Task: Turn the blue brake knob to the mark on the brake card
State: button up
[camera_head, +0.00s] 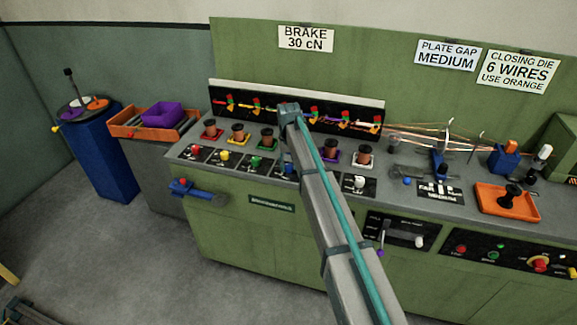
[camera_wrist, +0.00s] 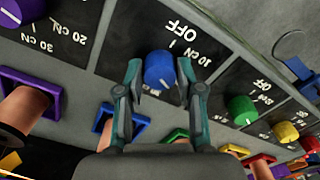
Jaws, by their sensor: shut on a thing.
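The brake card (camera_head: 305,38) on the green back panel reads "BRAKE 30 cN". The blue brake knob (camera_wrist: 160,72) sits on a black dial plate; "OFF" and "10 cN" show beside it in the wrist view. My gripper (camera_wrist: 160,69) is shut on the blue knob, with one finger on each side. In the head view, a bit of the blue knob (camera_head: 288,168) shows beside my arm, which hides my gripper.
A green knob (camera_wrist: 241,109) and a yellow knob (camera_wrist: 285,131) stand on one side, a purple knob (camera_wrist: 28,8) on the other. Spools (camera_head: 239,131) stand in a row behind the knobs. A blue lever (camera_head: 181,188) juts from the bench front. An orange tray (camera_head: 507,206) stands at right.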

aim_at(289, 165)
jog(key=m, duration=0.5)
jog(key=shift+m+b, duration=0.3)
jog(key=m, duration=0.5)
jog(key=shift+m, duration=0.4)
jog(key=o, duration=1.2)
jog(key=shift+c, duration=0.2)
jog(key=shift+r, duration=0.1)
notch_tip(289, 165, up, 12)
